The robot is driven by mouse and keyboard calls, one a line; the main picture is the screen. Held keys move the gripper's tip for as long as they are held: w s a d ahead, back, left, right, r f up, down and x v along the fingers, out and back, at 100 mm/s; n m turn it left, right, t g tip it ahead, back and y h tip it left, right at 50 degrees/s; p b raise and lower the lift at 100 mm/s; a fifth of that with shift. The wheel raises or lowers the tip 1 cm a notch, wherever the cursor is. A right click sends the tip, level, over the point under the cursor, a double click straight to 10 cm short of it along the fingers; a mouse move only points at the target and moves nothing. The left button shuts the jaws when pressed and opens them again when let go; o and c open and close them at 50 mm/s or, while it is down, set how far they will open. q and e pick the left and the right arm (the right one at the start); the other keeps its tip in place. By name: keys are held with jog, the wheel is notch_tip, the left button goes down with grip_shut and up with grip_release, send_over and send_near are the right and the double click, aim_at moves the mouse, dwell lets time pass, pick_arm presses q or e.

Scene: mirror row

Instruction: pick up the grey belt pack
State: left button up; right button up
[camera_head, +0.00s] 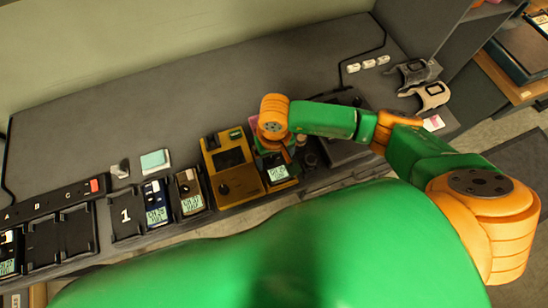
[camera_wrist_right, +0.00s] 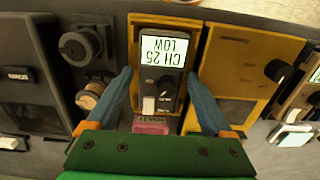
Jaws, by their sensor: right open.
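The grey belt pack (camera_head: 278,173) stands in the row of devices on the counter, partly covered by my right gripper (camera_head: 275,150) in the head view. In the right wrist view the belt pack (camera_wrist_right: 160,78) shows a lit screen reading "CH 25 LOW", a dark knob and a pale switch. It sits in a yellow-orange holder (camera_wrist_right: 135,35). My right gripper (camera_wrist_right: 160,82) is open, with one blue finger on each side of the pack. Whether the fingers touch it, I cannot tell. My left gripper is not in view.
A yellow unit (camera_head: 232,170) stands left of the pack. Further left are a brown pack (camera_head: 189,191), a blue pack (camera_head: 156,201) and an empty black cradle (camera_head: 125,215). A dark knobbed unit (camera_wrist_right: 35,70) stands on the other side. The back counter (camera_head: 200,110) is clear.

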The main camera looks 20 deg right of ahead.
jog(key=shift+w+f, duration=0.15)
jog(key=shift+w, duration=0.15)
jog(key=shift+s, duration=0.2)
jog(key=c, duration=1.1)
jog(key=shift+w, duration=0.1)
jog(key=shift+c, duration=1)
